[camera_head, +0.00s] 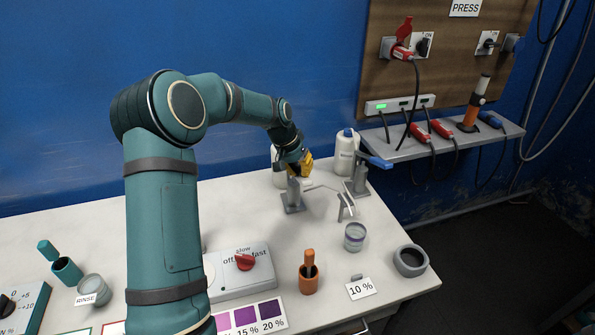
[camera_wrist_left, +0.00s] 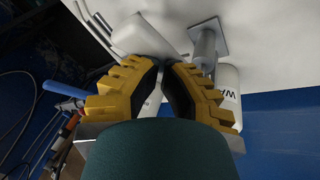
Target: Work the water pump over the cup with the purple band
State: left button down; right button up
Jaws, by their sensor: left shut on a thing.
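The cup with the purple band (camera_head: 355,237) stands upright on the white table, right of the middle. The grey water pump (camera_head: 293,201) stands on a flat base behind and left of it, with thin grey pipework reaching right toward the cup. I cannot tell whether the outlet is exactly over the cup. My left gripper (camera_head: 304,167), with yellow fingers, is at the top of this pump. In the left wrist view the fingertips (camera_wrist_left: 164,62) close in at a pale block of the pump; the gripped part is mostly hidden. My right gripper is out of view.
A white bottle lettered "WA" (camera_wrist_left: 229,92) stands beside the pump. A second bottle (camera_head: 347,152) and a second stand with a blue handle (camera_head: 375,162) are to the right. An orange holder (camera_head: 309,278), a dark ring-shaped holder (camera_head: 410,260) and a red-knob box (camera_head: 240,275) are nearer the front.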

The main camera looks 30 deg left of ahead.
pick_arm(q)
jog(key=shift+f+b, duration=0.3)
jog(key=shift+f, duration=0.05)
notch_tip(320, 180, down, 6)
jog(key=b, duration=0.4)
notch_tip(320, 180, up, 7)
jog(key=p, duration=0.4)
jog(key=shift+p, duration=0.3)
jog(key=shift+f, duration=0.1)
